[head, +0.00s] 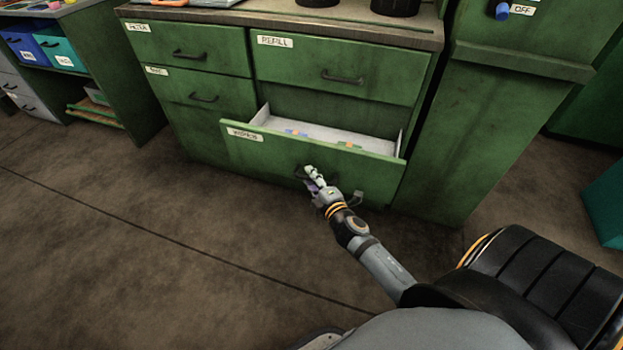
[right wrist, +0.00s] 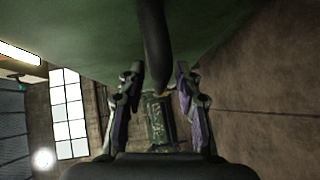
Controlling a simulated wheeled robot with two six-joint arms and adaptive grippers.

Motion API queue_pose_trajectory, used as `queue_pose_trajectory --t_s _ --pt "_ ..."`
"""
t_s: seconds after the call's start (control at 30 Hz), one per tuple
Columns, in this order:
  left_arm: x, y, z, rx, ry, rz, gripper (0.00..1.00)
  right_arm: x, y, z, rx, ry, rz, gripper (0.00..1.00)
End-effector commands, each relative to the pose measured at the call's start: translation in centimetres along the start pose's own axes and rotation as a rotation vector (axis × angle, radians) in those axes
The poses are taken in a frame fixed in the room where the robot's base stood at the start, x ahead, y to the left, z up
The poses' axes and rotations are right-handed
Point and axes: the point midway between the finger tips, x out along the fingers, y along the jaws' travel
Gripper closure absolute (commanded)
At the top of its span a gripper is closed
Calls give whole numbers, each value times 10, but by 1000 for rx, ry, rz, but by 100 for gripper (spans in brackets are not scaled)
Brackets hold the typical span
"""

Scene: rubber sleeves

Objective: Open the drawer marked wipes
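The green drawer (head: 290,155) at the lower right of the cabinet is pulled out, and its pale inside shows. Its white label (head: 244,134) is small and blurred but seems to read wipes. My right gripper (head: 310,174) is at the dark handle on its front. In the right wrist view the handle (right wrist: 154,45) reaches down between the two fingers of the right gripper (right wrist: 158,80). The fingers stand apart with a visible gap beside the handle, so they do not look clamped on it. My left gripper is not in view.
A green housing (head: 480,120) stands close on the right. The floor (head: 120,250) in front is clear.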

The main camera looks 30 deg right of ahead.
Motion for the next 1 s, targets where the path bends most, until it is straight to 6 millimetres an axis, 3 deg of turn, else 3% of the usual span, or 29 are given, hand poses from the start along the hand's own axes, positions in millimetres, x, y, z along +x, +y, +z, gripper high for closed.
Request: queue_pose_trajectory --t_s 0.33,0.7,0.83,1.0 --pt "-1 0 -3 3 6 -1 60 -7 -1 0 -2 0 -2 64" --pt "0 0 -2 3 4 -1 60 -86 -2 0 -4 1 -5 64" --pt "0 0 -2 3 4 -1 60 -107 -1 0 -4 0 -3 64" --pt "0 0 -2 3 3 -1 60 -119 0 0 -1 1 0 64"
